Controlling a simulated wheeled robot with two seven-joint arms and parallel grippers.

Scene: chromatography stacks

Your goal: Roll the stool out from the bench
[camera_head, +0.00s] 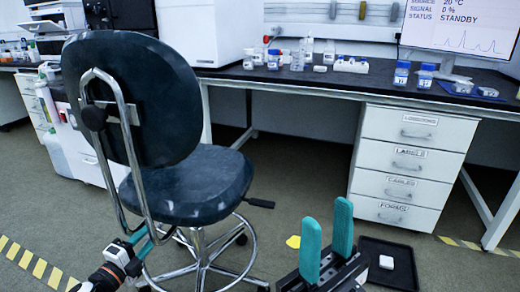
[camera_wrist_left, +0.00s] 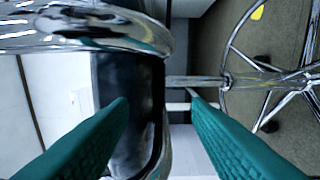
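The stool has a dark round backrest (camera_head: 128,95), a dark seat (camera_head: 190,185), a chrome back frame (camera_head: 128,130) and a chrome base with a foot ring (camera_head: 200,262). It stands in front of the bench, backrest toward me. My left gripper (camera_head: 140,245) is low beside the chrome frame, partly hidden by it. In the left wrist view its teal fingers (camera_wrist_left: 158,98) are apart, with a chrome tube (camera_wrist_left: 166,115) running between their tips; I cannot tell if they touch it. My right gripper (camera_head: 327,235) is open and empty, right of the stool base.
The black-topped bench (camera_head: 300,82) carries bottles and instruments. A white drawer unit (camera_head: 405,165) stands under it at right. A black tray (camera_head: 388,262) with a white block lies beside my right gripper. A yellow spot (camera_head: 293,242) and bare floor (camera_head: 285,190) lie right of the stool.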

